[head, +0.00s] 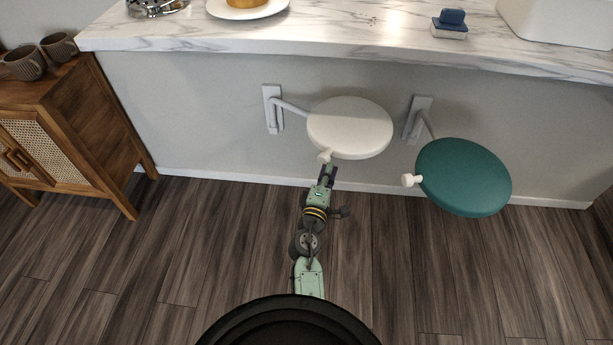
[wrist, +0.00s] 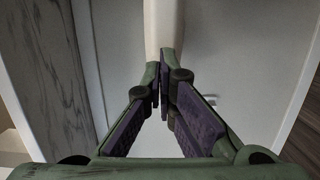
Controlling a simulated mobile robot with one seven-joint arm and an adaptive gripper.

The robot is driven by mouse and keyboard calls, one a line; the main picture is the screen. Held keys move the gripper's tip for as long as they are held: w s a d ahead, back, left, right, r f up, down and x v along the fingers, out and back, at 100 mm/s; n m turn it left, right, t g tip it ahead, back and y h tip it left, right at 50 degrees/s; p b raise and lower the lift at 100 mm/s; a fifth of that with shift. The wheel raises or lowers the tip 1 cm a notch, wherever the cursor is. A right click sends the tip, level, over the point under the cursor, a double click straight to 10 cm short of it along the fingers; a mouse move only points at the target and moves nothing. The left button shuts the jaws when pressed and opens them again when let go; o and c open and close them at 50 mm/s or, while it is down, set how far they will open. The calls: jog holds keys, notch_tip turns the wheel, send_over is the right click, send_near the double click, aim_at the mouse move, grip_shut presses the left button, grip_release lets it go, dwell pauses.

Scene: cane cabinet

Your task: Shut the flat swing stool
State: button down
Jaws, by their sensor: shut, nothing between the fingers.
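A white round swing stool (head: 350,128) hangs from a grey wall bracket (head: 272,108) under the counter, with a small white knob (head: 324,156) on its front left edge. A teal round swing stool (head: 463,177) on a second bracket (head: 418,120) stands further out to the right, with its own white knob (head: 411,180). I cannot tell which one is the flat stool. My gripper (head: 328,170) is shut and empty, just below the white stool's knob; contact is unclear. In the wrist view, the closed fingertips (wrist: 165,92) point at a pale, edge-on part (wrist: 163,28), seemingly the white stool.
A marble counter (head: 330,48) overhangs both stools and bears a plate (head: 247,8), a blue item (head: 450,22) and a white box (head: 560,20). A wooden cane cabinet (head: 70,130) with mugs stands at the left. The wood floor (head: 420,270) is clear.

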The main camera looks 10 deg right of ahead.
jog(key=shift+w+d, duration=0.3)
jog(key=shift+d, duration=0.4)
jog(key=shift+w+d, duration=0.25)
jog(key=shift+d, duration=0.45)
